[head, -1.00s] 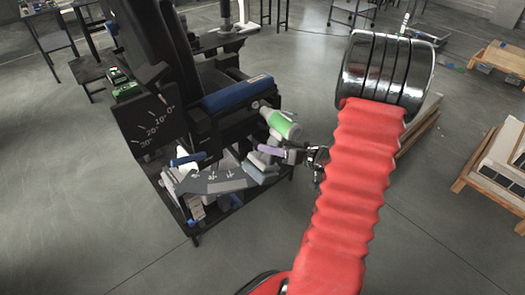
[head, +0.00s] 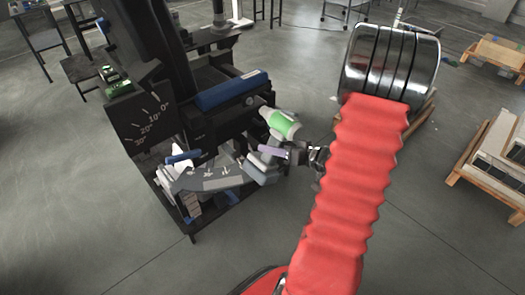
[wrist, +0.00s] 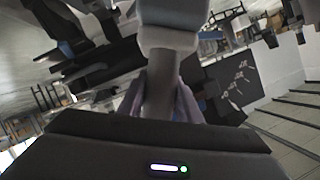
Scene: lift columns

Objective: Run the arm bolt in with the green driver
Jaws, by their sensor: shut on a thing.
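The green driver (head: 284,124) has a green and white body and a grey handle. My gripper (head: 270,151), with purple fingers, is shut around the handle and holds the driver in the air. The driver's nose points up and left at the black lift column's side, just below the blue pad (head: 233,90). I cannot tell whether the nose touches anything, and I cannot make out the arm bolt. In the wrist view the grey handle (wrist: 159,92) stands between the purple fingers (wrist: 187,103); the driver's nose is hidden.
The black lift column (head: 150,60) carries a dial plate (head: 139,122) with angle marks. A grey tray (head: 215,178) with several small pegs sits low beside the driver.

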